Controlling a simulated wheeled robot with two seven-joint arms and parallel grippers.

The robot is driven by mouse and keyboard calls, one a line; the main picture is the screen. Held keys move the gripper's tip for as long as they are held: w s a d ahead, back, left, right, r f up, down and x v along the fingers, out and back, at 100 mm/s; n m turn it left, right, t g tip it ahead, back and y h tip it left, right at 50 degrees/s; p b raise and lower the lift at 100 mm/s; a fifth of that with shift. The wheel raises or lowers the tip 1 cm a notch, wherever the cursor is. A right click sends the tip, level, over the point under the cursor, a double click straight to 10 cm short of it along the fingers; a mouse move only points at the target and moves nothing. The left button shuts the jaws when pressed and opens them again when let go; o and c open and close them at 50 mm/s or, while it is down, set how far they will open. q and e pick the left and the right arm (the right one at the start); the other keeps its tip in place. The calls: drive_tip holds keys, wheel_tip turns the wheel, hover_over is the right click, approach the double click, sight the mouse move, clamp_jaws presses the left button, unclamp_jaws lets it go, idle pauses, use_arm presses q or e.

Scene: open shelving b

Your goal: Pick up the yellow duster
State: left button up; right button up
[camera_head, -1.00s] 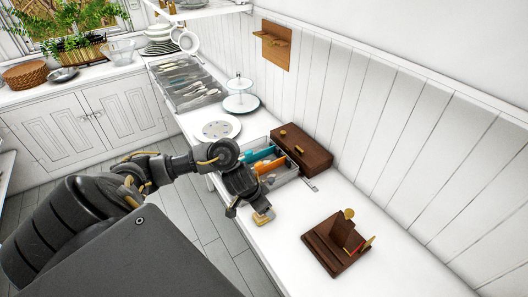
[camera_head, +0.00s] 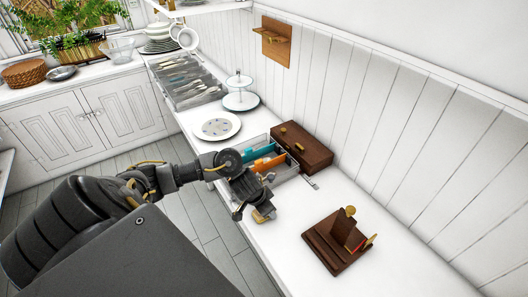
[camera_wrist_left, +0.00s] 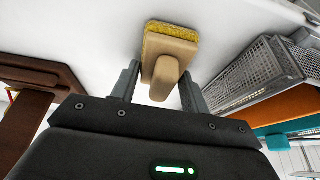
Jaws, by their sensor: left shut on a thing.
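The yellow duster (camera_head: 264,215) is at the front edge of the white counter, below my left gripper (camera_head: 256,207) in the head view. In the left wrist view the duster (camera_wrist_left: 170,45) shows a yellow spongy pad and a tan block with a rounded handle. My left gripper (camera_wrist_left: 161,88) is shut on the handle, with one finger on each side. I cannot tell whether the pad still touches the counter. My right gripper is not in view.
A metal mesh organiser (camera_wrist_left: 262,75) with orange and teal items stands close by. A dark wooden box (camera_head: 302,147) is behind it. A dark wooden stand (camera_head: 335,244) is to the right. Plates (camera_head: 216,126) and a cutlery tray (camera_head: 187,83) lie further back.

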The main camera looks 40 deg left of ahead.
sight(256, 219)
use_arm(q)
drive_tip(key=shift+c, duration=1.4)
drive_tip(key=shift+r, duration=0.25)
wheel_tip(256, 219, up, 4)
drive_tip(key=shift+s+f+p, duration=0.1)
drive_tip(key=shift+f+p, duration=0.15)
drive_tip(key=shift+p, duration=0.45)
drive_tip(key=s+r+p, duration=0.3)
drive_tip(key=s+r, duration=0.6)
drive_tip(key=s, duration=0.4)
drive_tip(key=shift+s+a+p, duration=0.25)
drive_tip(key=shift+s+p, duration=0.05)
drive_tip(key=shift+s, duration=0.1)
